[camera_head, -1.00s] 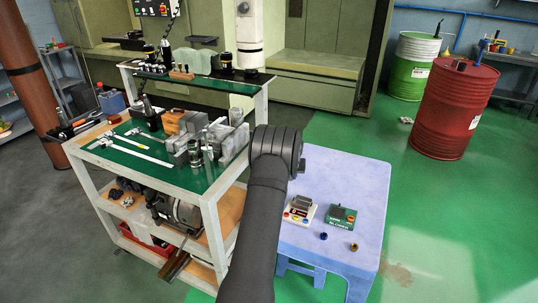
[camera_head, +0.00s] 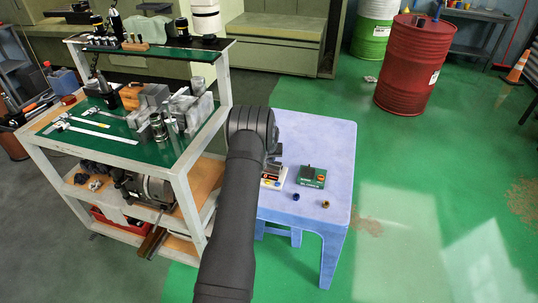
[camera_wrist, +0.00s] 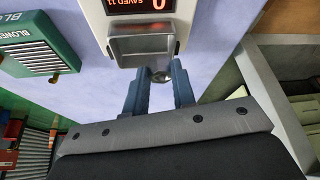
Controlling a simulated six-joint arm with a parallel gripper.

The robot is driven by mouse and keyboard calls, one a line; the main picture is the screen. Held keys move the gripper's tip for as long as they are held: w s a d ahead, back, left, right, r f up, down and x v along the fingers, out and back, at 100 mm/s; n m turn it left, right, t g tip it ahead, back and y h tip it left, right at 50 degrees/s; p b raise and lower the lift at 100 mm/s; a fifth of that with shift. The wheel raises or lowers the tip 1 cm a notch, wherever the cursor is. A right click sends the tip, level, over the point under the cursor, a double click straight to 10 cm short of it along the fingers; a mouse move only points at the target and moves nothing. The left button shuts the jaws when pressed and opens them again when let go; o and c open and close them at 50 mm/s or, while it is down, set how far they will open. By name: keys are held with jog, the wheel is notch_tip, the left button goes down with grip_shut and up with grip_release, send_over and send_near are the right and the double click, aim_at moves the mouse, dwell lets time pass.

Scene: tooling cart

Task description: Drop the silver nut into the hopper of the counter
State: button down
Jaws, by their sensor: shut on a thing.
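The counter (camera_wrist: 143,20) shows at the top of the wrist view, a pale box with a red-lit display reading 0. Its grey hopper (camera_wrist: 143,46) is an open tray on the near side of the display. My gripper (camera_wrist: 160,80) is shut on the silver nut (camera_wrist: 161,75), which shows small between the fingertips, close to the hopper's near right edge. I cannot tell the height of the nut relative to the hopper. In the head view my arm partly hides the counter (camera_head: 272,181), and the nut cannot be seen there.
A green blower box (camera_head: 312,177) stands right of the counter on the pale blue table (camera_head: 325,140); it also shows in the wrist view (camera_wrist: 40,50). A blue nut (camera_head: 296,197) and a brass nut (camera_head: 326,204) lie in front. The tooling cart (camera_head: 100,150) is at left.

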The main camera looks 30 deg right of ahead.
jog(key=shift+f, duration=0.1)
jog(key=c, duration=1.1)
grip_release()
jog(key=v, duration=1.7)
jog(key=shift+r, duration=0.25)
jog(key=shift+w+f, duration=0.1)
jog(key=shift+f, duration=0.05)
jog(key=x, duration=1.7)
jog(key=shift+f, duration=0.1)
